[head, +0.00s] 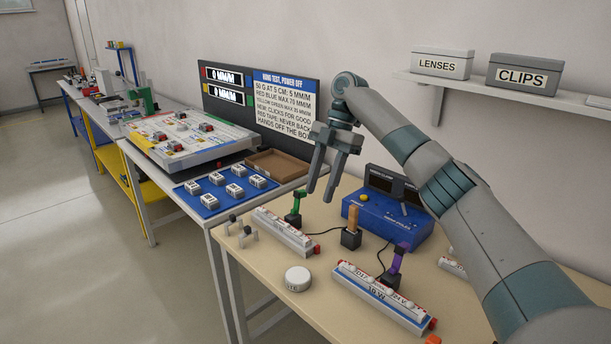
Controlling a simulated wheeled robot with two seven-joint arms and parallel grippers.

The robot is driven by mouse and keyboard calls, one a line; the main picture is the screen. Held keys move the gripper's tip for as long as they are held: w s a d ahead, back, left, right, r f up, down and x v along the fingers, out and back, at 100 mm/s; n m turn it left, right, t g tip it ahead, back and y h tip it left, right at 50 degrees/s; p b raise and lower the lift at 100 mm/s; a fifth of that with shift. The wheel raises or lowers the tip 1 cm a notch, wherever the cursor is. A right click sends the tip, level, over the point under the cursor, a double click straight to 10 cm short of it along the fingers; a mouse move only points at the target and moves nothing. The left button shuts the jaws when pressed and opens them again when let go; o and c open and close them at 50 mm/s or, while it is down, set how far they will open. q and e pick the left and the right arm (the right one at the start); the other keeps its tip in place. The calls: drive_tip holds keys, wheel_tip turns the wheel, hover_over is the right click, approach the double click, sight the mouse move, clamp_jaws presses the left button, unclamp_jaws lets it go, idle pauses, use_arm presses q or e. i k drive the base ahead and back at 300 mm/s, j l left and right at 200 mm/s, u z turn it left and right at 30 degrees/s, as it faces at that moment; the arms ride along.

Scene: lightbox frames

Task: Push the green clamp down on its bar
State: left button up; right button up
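The green clamp (297,203) stands upright on a black base, at or just behind the far side of a white bar (283,230) on the beige table. Whether it touches the bar is not clear. My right gripper (320,194) is above and slightly right of the green clamp in the picture, pointing down. Its two fingers are apart with nothing between them. A gap shows between its fingertips and the clamp. My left gripper is not in view.
A purple clamp (397,262) stands by a second white bar (380,295). A tan upright block (353,220) on a black base and a blue box (388,218) stand right of the green clamp. A white round puck (298,279) lies in front. Thin black cables cross the table.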

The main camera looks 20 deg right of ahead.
sight(298, 193)
drive_tip(key=i+l, duration=0.35)
drive_tip(key=i, duration=0.15)
drive_tip(key=i+l, duration=0.35)
drive_tip(key=i, duration=0.1)
